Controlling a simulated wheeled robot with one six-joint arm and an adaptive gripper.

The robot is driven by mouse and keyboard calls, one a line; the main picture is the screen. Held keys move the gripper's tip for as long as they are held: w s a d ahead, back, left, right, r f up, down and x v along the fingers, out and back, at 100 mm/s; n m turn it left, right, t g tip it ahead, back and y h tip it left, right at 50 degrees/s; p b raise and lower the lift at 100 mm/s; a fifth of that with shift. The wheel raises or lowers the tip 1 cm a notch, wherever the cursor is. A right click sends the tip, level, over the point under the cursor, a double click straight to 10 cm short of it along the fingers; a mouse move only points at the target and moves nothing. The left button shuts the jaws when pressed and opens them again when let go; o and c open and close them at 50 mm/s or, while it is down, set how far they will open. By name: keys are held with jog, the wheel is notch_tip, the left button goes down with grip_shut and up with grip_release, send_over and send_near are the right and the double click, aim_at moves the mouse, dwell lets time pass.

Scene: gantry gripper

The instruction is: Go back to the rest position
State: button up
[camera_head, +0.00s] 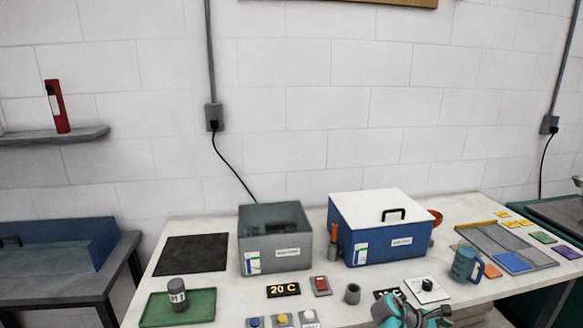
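Part of my arm's end, teal and grey, shows at the bottom edge of the head view, right of centre, with my gripper (410,314) there. It is small and cut off by the frame, so I cannot tell whether its fingers are open or shut. I see no object clearly held.
A grey box (250,243) and a white-lidded blue box (375,240) stand at the back. A green tray (203,306) holds a grey jar (177,295). A small grey cup (352,293), blue mug (465,264) and sectioned grey tray (490,240) are nearby. Several buttons line the front.

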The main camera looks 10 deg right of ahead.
jog(key=s+a+f+m+t+y, duration=0.15)
jog(key=s+a+f+t, duration=0.25)
jog(key=s+a+f, duration=0.5)
jog(key=s+a+f+t+y, duration=0.35)
jog(key=s+a+f, duration=0.25)
jog(key=f, duration=0.6)
jog(key=s+a+m+t+y, duration=0.2)
jog(key=s+a+t, duration=0.1)
jog(key=s+a, duration=0.5)
jog(key=s+a+r+m+t+y, duration=0.1)
jog(key=s+a+r, duration=0.15)
jog(key=s, duration=0.25)
jog(key=s+a+r+m+t+y, duration=0.1)
jog(key=s+a+r, duration=0.15)
jog(key=s, duration=0.35)
jog(key=s+a+r+m+t+y, duration=0.1)
jog(key=s+a+r+m, duration=0.1)
jog(key=s+r, duration=0.3)
jog(key=s+a+r+m+t+y, duration=0.1)
jog(key=s+r, duration=0.4)
jog(key=r, duration=0.6)
jog(key=s+a+r+m+t+y, duration=0.1)
jog(key=s+r+m, duration=0.3)
jog(key=r, duration=0.4)
jog(key=shift+s+a+r+m+t, duration=0.15)
jog(key=shift+s+a+m+t, duration=0.25)
jog(key=shift+a+m+t, duration=0.4)
jog(key=shift+a, duration=0.1)
